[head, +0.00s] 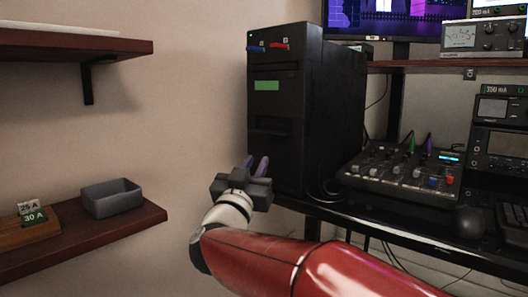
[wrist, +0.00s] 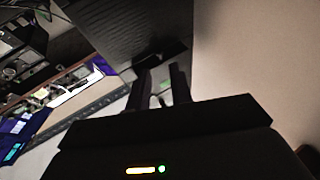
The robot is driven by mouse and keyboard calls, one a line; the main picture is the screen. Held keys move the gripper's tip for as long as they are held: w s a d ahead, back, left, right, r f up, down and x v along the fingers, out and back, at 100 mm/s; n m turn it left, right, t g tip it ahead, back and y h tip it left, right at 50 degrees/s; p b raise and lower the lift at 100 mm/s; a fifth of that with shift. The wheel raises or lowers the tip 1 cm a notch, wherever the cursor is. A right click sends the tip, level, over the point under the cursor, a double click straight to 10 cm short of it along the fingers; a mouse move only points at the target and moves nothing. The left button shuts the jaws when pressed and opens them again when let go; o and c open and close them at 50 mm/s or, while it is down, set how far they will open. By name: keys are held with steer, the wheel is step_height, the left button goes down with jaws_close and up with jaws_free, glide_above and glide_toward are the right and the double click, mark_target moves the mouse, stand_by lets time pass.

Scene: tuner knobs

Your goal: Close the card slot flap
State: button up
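The black tower unit (head: 305,105) stands on the desk with a green label (head: 266,85) on its front. Below the label is a dark slot area with what looks like the card slot flap (head: 270,125). Black on black, its angle is hard to tell. My gripper (head: 256,163) is low in front of the tower, below the flap, its two fingers pointing up and apart, with nothing clearly held. In the wrist view the fingers (wrist: 160,71) reach up towards a dark ledge (wrist: 164,55) on a black textured face. I cannot tell whether they touch it.
A mixer (head: 405,172) with coloured knobs stands right of the tower, with cables between. Blue (head: 256,49) and red (head: 279,46) levers sit high on the tower. A shelf at left holds a grey bin (head: 111,198). The space left of the tower is clear.

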mark_target(269, 136)
steer(key=x, duration=0.7)
steer(key=shift+w+d+r, duration=0.1)
steer(key=shift+r, duration=0.1)
jaws_close()
